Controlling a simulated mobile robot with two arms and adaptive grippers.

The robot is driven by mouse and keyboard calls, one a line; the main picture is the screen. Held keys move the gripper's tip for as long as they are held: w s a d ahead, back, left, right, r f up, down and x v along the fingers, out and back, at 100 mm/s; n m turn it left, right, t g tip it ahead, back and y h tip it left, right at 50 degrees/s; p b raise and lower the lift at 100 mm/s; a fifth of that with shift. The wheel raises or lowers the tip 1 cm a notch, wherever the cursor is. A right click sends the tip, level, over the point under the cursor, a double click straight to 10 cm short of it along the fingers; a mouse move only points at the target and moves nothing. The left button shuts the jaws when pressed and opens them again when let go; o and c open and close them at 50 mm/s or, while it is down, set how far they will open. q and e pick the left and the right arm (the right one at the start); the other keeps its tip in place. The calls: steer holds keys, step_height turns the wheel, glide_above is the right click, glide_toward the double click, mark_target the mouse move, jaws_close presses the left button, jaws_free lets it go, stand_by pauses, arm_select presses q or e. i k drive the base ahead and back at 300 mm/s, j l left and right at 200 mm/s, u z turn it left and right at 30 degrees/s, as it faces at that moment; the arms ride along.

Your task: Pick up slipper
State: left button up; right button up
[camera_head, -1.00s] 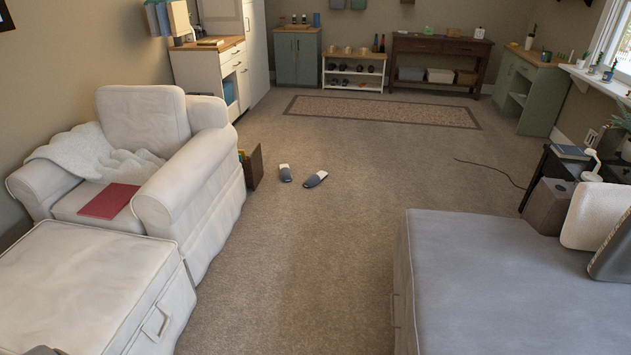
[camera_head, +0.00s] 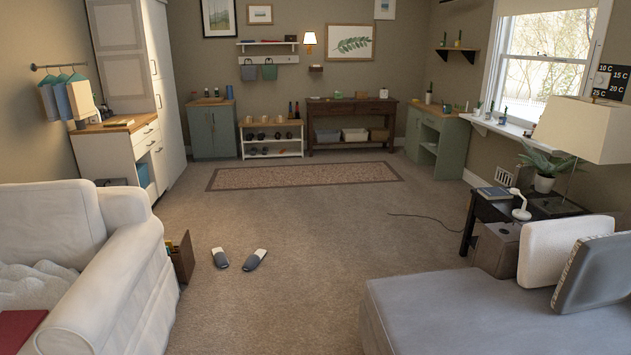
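A pair of slippers lies on the carpet ahead, in the middle left of the head view. The left slipper (camera_head: 220,258) is dark grey and white. The right slipper (camera_head: 254,260) is dark grey with a light end and lies at an angle, a small gap apart from the left one. Neither of my grippers shows in the head view.
A white armchair (camera_head: 125,270) stands on the left, with a brown box (camera_head: 182,257) beside it. A grey bed or daybed (camera_head: 450,315) fills the lower right. The carpet (camera_head: 285,300) between them is clear. A cord (camera_head: 420,217) lies on the right.

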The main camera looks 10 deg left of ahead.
mark_target(255, 257)
steer(key=i+j+u, duration=0.15)
steer(key=i+j, duration=0.15)
steer(key=i, duration=0.15)
steer(key=i+j+u, duration=0.15)
steer(key=i, duration=0.35)
steer(key=i+j+u, duration=0.15)
steer(key=i, duration=0.35)
steer(key=i+j+u, duration=0.15)
steer(key=i, duration=0.35)
steer(key=j, duration=0.1)
